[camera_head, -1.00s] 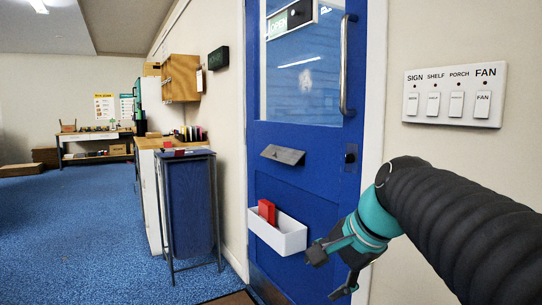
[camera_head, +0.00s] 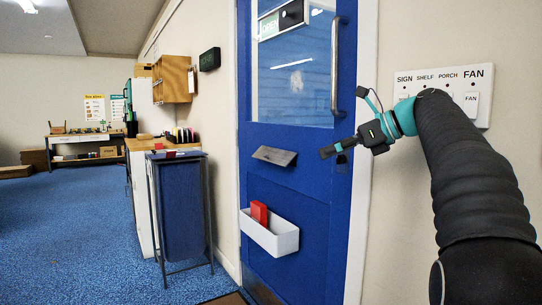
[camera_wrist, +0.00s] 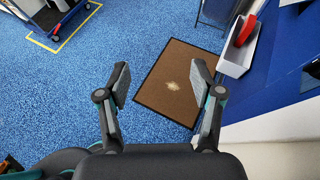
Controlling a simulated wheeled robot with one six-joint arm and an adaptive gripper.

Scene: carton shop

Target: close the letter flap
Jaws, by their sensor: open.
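The grey metal letter flap (camera_head: 275,155) is on the blue door (camera_head: 290,190) in the head view. It stands tilted out from the door, with its lower edge toward the room. My gripper (camera_head: 329,151) is to the right of the flap at about its height, pointing left, with a gap between them in the picture. In the wrist view my gripper (camera_wrist: 160,80) has its two fingers wide apart with nothing between them. I cannot make out the flap clearly in the wrist view.
A white box (camera_head: 282,238) with a red item (camera_head: 260,213) is on the door below the flap. A vertical door handle (camera_head: 336,65) is above my gripper. A switch panel (camera_head: 482,115) is behind my arm. A brown mat (camera_wrist: 180,82) lies on the floor.

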